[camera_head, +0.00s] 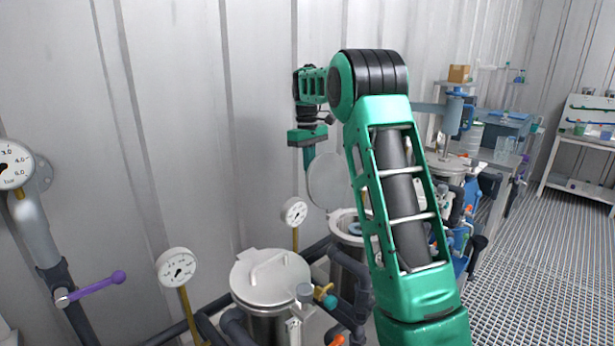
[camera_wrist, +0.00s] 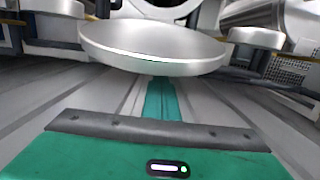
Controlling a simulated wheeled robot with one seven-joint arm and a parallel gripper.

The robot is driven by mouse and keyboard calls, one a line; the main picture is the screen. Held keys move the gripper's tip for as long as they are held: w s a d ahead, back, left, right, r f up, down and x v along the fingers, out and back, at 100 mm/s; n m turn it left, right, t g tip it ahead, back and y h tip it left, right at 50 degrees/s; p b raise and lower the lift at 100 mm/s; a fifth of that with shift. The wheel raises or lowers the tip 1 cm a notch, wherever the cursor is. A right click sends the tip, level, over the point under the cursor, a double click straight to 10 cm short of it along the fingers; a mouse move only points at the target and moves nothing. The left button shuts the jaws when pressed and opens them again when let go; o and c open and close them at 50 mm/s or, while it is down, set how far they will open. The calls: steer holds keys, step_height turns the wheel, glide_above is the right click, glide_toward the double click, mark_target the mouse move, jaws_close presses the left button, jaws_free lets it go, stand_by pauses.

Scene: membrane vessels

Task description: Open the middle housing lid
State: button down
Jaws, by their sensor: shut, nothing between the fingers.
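The middle housing (camera_head: 336,216) is a metal vessel with its round mouth open and something blue inside. Its round grey lid (camera_head: 327,187) stands raised, roughly upright, at the back of the mouth. In the wrist view a pale metal disc (camera_wrist: 150,42), apparently this lid, lies just beyond my fingers. My gripper (camera_head: 308,157) is shut and empty, at the upper left edge of the lid. Its green fingers also show in the wrist view (camera_wrist: 161,92). I cannot tell whether they touch the lid. My arm hides the right side of the middle housing.
A left housing (camera_head: 270,277) has its handled lid closed. A right housing (camera_head: 446,163) is partly behind my arm. Pressure gauges (camera_head: 177,266) (camera_head: 294,212), dark pipes and a purple-handled valve (camera_head: 92,288) stand near the wall. Open grating floor (camera_head: 535,250) lies at right.

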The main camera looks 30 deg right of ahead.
steer(key=shift+s+d+r+t, duration=0.15)
steer(key=shift+s+r+t, duration=0.35)
steer(key=shift+s+r, duration=0.4)
steer(key=shift+s+f, duration=0.1)
